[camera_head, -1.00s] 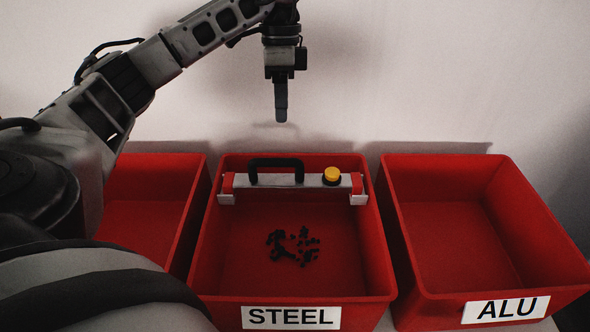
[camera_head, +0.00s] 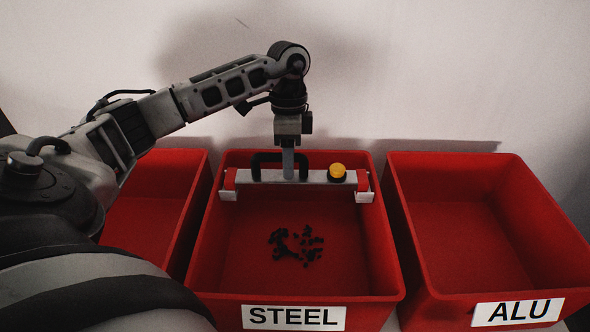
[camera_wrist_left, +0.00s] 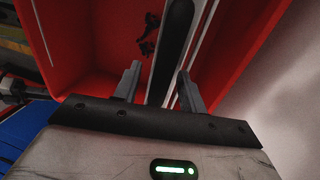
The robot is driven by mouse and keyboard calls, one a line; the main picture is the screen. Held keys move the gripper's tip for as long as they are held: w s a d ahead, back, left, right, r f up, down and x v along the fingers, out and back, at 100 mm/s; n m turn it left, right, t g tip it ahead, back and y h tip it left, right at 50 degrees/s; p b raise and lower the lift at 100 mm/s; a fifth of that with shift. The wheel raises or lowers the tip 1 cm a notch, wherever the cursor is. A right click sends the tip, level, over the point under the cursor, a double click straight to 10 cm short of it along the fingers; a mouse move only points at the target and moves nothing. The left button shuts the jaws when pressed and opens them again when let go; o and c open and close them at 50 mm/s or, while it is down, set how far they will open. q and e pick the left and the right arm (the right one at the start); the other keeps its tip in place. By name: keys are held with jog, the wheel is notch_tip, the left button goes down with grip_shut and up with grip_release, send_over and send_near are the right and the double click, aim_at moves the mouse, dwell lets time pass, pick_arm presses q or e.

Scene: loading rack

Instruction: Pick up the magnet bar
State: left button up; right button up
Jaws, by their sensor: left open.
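The magnet bar (camera_head: 318,177) is a pale metal bar with a black handle (camera_head: 264,160), a yellow knob (camera_head: 338,171) and red end pieces. It lies across the back of the red STEEL bin (camera_head: 385,258). My left gripper (camera_head: 289,175) points down at the black handle, hiding part of it. In the left wrist view, the gripper's fingers (camera_wrist_left: 155,88) are apart, and the black handle (camera_wrist_left: 173,52) runs between them. I cannot tell whether they touch it. My right gripper is not in view.
Small dark pieces (camera_head: 296,244) lie on the STEEL bin's floor. The red ALU bin (camera_head: 400,230) stands to the right and another red bin (camera_head: 150,215) to the left; both look empty where visible. A pale wall is close behind.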

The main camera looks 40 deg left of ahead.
pick_arm(q)
grip_shut()
jog(key=shift+r, duration=0.1)
dwell(1.3)
